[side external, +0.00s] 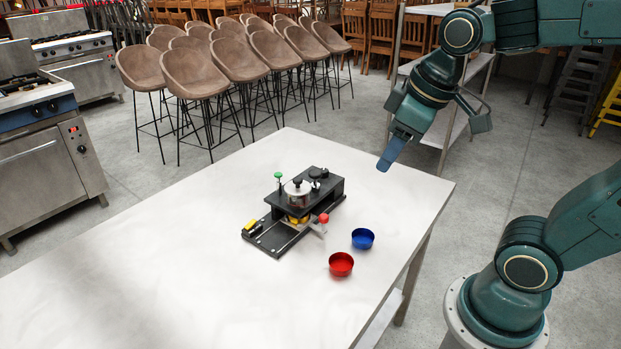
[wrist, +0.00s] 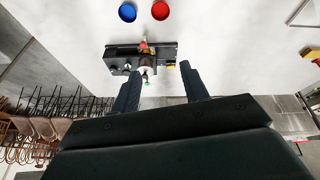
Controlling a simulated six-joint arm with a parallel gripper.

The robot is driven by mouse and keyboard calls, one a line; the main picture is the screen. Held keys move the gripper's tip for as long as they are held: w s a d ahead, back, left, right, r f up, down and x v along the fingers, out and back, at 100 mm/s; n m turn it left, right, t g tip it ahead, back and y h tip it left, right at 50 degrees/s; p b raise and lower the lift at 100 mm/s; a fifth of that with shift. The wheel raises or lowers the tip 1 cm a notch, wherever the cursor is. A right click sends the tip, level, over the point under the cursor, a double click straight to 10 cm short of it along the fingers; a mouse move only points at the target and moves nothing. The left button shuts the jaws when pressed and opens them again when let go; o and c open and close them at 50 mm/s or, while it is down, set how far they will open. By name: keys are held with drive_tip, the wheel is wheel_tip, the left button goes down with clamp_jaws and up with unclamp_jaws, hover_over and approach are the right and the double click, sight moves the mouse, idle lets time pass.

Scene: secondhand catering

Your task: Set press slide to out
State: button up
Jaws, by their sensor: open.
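The press (side external: 322,186) is a black machine on the table, with a clear cylinder (side external: 297,193) on top, a green knob (side external: 278,175) and a red ball (side external: 323,218) on a short arm at its front. Its long dark base (side external: 275,238) reaches to the lower left and carries a yellow block (side external: 252,226). A yellow part sits under the cylinder; the slide's exact position is hard to tell. In the wrist view the press (wrist: 120,52) lies beyond my fingertips. My gripper (wrist: 160,78) is open and empty, above and right of the press in the side view, apart from it.
A red bowl (side external: 341,264) and a blue bowl (side external: 362,239) stand on the table in front of the press. The rest of the white table (side external: 150,270) is clear. Bar stools (side external: 205,75) and steel ovens (side external: 45,165) stand on the floor beyond.

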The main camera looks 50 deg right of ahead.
drive_tip(key=w+d+f+n+g, duration=0.2)
drive_tip(key=w+d+f+n, duration=0.15)
drive_tip(key=w, duration=0.75)
drive_tip(key=n+g, duration=0.2)
drive_tip(key=n, duration=0.1)
hover_over(323, 216)
wheel_tip(323, 216, down, 9)
drive_tip(key=shift+f, duration=0.2)
drive_tip(key=shift+s+f, duration=0.1)
wheel_tip(323, 216, down, 14)
drive_tip(key=shift+r, duration=0.2)
clamp_jaws()
